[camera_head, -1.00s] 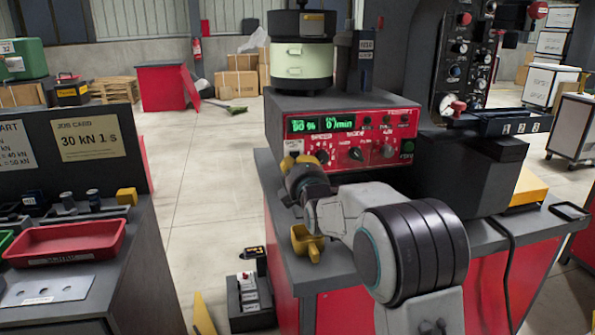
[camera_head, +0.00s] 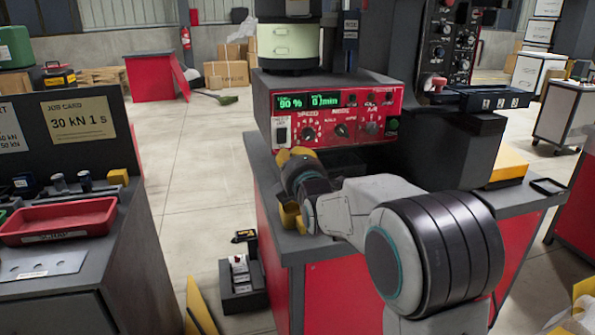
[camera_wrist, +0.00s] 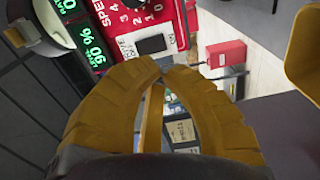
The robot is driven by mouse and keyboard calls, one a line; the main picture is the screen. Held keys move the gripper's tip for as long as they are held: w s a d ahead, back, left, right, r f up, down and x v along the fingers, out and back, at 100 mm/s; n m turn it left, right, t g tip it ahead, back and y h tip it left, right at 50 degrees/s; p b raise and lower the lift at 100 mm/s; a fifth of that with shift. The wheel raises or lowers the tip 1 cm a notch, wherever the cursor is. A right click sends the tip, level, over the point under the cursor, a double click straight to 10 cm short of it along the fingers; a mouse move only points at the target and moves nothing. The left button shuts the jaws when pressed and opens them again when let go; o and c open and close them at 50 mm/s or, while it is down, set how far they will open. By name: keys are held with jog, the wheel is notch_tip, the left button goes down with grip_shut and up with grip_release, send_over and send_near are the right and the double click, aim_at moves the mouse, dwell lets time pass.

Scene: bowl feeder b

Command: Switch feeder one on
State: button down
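The feeder's red control panel (camera_head: 350,118) faces me in the head view, with green displays reading 90 % and 0 /min. A black rocker switch on a white plate (camera_head: 281,131) sits at the panel's lower left, and it also shows in the wrist view (camera_wrist: 150,45). I cannot tell which way the rocker is tipped. The pale green bowl unit (camera_head: 288,42) stands on top. My gripper (camera_wrist: 163,66) has yellow fingers, tips together and empty, just below the switch in the wrist view. In the head view, my wrist is just below the panel's lower left; the fingertips are not clear.
Knobs line the panel right of the switch. A dark machine (camera_head: 445,155) stands to the right on the same bench. A side bench with a red tray (camera_head: 60,221) is at the left. Open floor (camera_head: 195,170) lies between the benches.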

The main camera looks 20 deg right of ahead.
jog(key=shift+s+f, duration=0.15)
jog(key=shift+s, duration=1.25)
jog(key=shift+s+f, duration=0.15)
jog(key=shift+s, duration=1.25)
jog(key=s+r+m+g+p, duration=0.2)
jog(key=s+m+g+p, duration=0.3)
jog(key=s+p, duration=0.3)
jog(key=s+r+m+g+p, duration=0.3)
jog(key=s+m+p, duration=0.4)
jog(key=s, duration=0.9)
jog(key=s+r+m+g+p, duration=0.3)
jog(key=s+m+g+p, duration=0.3)
jog(key=s+p, duration=0.4)
jog(key=shift+s+g, duration=0.3)
jog(key=shift+s, duration=0.6)
